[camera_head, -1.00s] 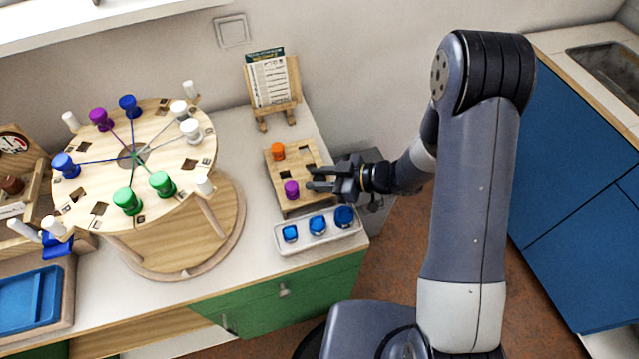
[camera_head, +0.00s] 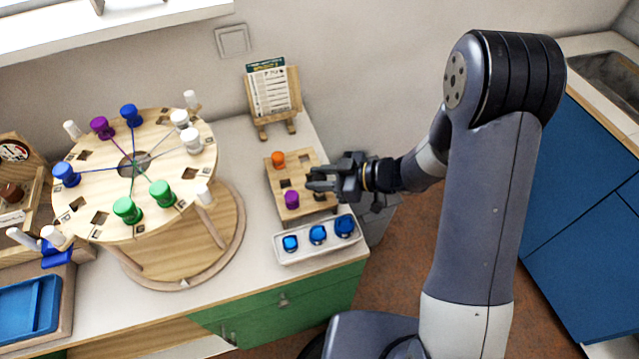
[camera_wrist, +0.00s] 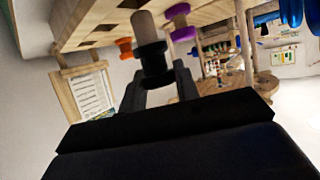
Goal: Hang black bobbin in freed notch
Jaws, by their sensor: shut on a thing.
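My gripper (camera_head: 322,181) is over the right side of a small square wooden stand (camera_head: 285,172). In the wrist view, the gripper (camera_wrist: 153,88) is shut on the black bobbin (camera_wrist: 152,60), whose dull, lighter end points toward the stand (camera_wrist: 95,28). I cannot tell whether the bobbin touches the stand. The round wooden board (camera_head: 88,190) stands at the left, with colored bobbins around its rim and cords running to a central hole. Several square dark notches on the board are empty, and I cannot tell which is the freed one.
An orange bobbin (camera_head: 278,159) and a purple bobbin (camera_head: 292,200) sit on the small stand. A small easel with a card (camera_head: 270,90) stands behind. Upright pegs (camera_head: 204,193) surround the round board.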

